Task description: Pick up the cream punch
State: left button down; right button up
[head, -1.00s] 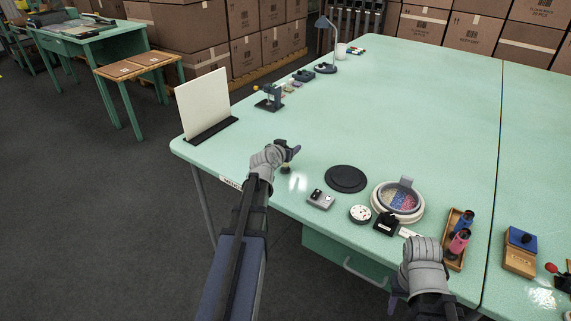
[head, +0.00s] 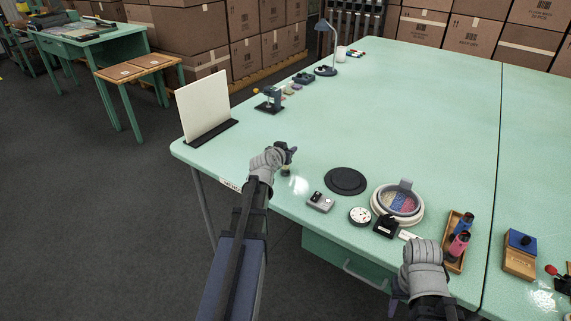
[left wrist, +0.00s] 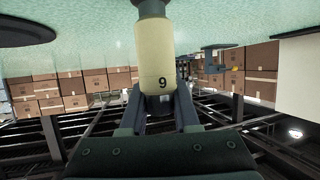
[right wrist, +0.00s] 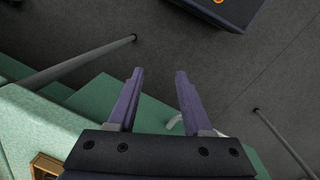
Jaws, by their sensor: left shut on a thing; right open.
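The cream punch (left wrist: 155,65) is a pale cylinder marked 9, with a dark end, seen large in the left wrist view. In the head view only a small part of the punch (head: 286,171) shows under my left gripper (head: 290,155), near the table's front edge. I cannot tell whether it still touches the table. My right gripper (right wrist: 158,85) is open and empty, with the floor and the table's green side beyond it. In the head view its fingers are mostly hidden below the hand.
Right of the punch are a black disc (head: 345,181), a small grey box (head: 320,202), a white round dial (head: 360,215), a round dish of coloured beads (head: 414,213) and a wooden tray (head: 452,264) with spools. A white upright board (head: 204,104) stands left. The table middle is clear.

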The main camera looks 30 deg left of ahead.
pick_arm(q)
jog(key=shift+r, duration=0.1)
notch_tip(320, 180, up, 10)
jog(key=p, duration=1)
